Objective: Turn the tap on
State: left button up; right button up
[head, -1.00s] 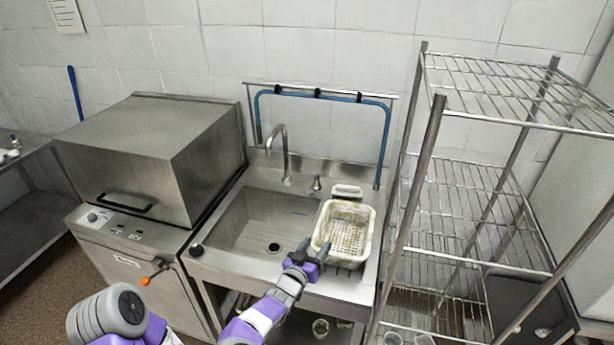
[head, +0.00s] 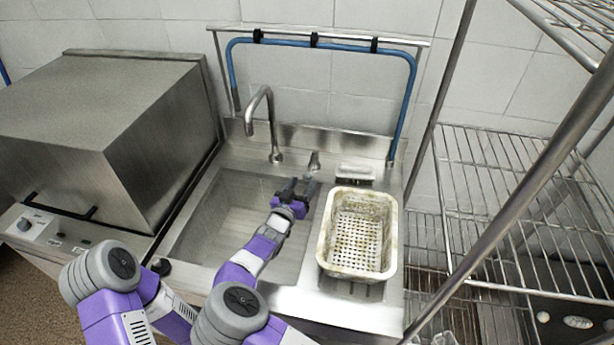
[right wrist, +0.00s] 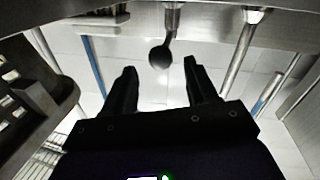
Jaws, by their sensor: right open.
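The tap's curved metal spout (head: 262,105) rises at the back of the sink (head: 190,215). Its small lever handle (head: 314,160) stands on the back ledge, right of the spout base. My right gripper (head: 300,183) is open and empty over the sink's back right part, just in front of the handle. In the right wrist view, which looks upside down, the handle's dark rounded end (right wrist: 160,56) appears ahead, between the two open fingers (right wrist: 160,85). I cannot tell whether they touch it. My left gripper is not in view.
A perforated basket (head: 328,235) sits on the sink's right ledge, close to my right gripper. A blue hose (head: 335,44) hangs on a rail behind. A steel machine (head: 110,120) stands left; a wire shelf (head: 500,200) stands right.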

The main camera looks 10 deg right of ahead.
aim_at(305, 180)
jog(key=shift+b+x, duration=0.35)
jog(key=shift+x, duration=2.05)
jog(key=shift+f, duration=0.1)
jog(key=shift+c, duration=0.3)
jog(key=shift+a, duration=0.1)
grip_shut()
